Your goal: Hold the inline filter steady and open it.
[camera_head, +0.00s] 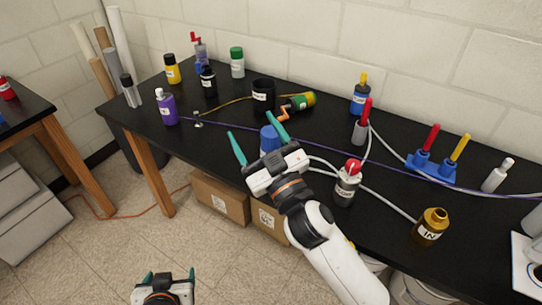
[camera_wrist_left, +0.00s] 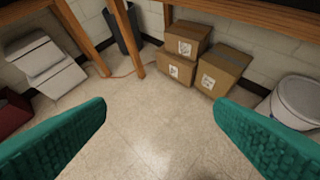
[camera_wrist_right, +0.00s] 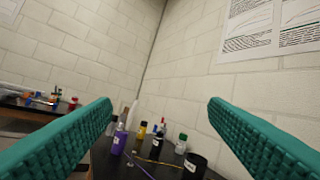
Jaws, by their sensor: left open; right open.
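No part is clearly labelled as the inline filter. A grey canister with a red cap (camera_head: 347,185) stands upright near the table's front edge, with pale tubing beside it, and may be the filter. My right gripper (camera_head: 258,142) is open and empty above the table, left of that canister. A blue capped object (camera_head: 270,138) appears between its fingers in the head view; whether it is within reach depth I cannot tell. The right wrist view shows open teal fingers (camera_wrist_right: 160,106). My left gripper (camera_head: 169,276) is open and empty, low over the floor in front of the table.
The black table (camera_head: 220,135) carries several bottles, a black cup (camera_head: 263,95), a green-yellow cylinder (camera_head: 302,100) and a blue stand (camera_head: 430,168) with red and yellow handles. An amber "IN" bottle (camera_head: 431,227) stands at the right front. Cardboard boxes (camera_wrist_left: 222,72) sit below.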

